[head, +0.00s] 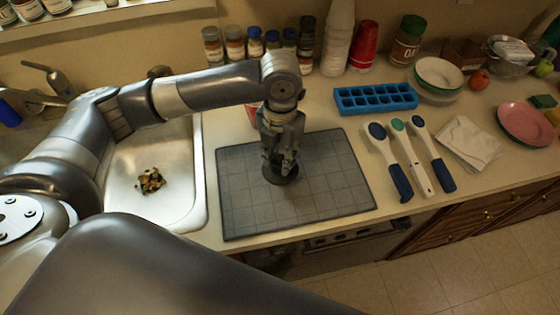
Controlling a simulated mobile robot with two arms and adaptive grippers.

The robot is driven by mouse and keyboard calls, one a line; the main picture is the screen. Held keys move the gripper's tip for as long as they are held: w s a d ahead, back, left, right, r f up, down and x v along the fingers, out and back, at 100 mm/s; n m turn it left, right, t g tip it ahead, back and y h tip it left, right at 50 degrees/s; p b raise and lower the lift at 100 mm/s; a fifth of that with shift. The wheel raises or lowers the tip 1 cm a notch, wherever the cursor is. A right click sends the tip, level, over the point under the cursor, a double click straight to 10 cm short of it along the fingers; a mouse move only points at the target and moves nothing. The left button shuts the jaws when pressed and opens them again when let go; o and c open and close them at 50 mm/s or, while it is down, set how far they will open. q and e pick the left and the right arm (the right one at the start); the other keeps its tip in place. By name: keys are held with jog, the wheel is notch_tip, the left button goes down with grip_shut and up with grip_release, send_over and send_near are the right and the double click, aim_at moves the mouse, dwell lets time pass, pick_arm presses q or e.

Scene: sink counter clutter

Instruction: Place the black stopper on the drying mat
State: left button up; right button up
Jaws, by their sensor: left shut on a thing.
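The black stopper (281,175) is a small dark disc at the tips of my left gripper (280,165). My left gripper points down and is shut on the stopper. Both are over the middle of the grey drying mat (335,190), which has a grid pattern and lies flat on the counter. I cannot tell for sure whether the stopper touches the mat. The fingers hide part of the stopper. My right gripper is not in view.
The sink (185,205) at left holds some food scraps (150,181). A blue ice tray (376,98) and several brushes or scoops (408,155) lie right of the mat. Jars and a red cup stack (363,46) line the back wall. A cloth (468,143) lies farther right.

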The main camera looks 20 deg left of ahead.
aim_at(280, 161)
pick_arm(q)
notch_tip(280, 161, down, 3)
jog(key=shift+s+p, duration=0.15)
jog(key=shift+p, duration=0.4)
jog(key=shift+f, duration=0.2)
jog(key=o, duration=1)
jog(key=shift+o, duration=0.2)
jog(key=shift+r, duration=0.55)
notch_tip(280, 161, up, 11)
jog(key=b, duration=0.2)
jog(key=shift+r+b, duration=0.15)
jog(key=shift+b, duration=0.25)
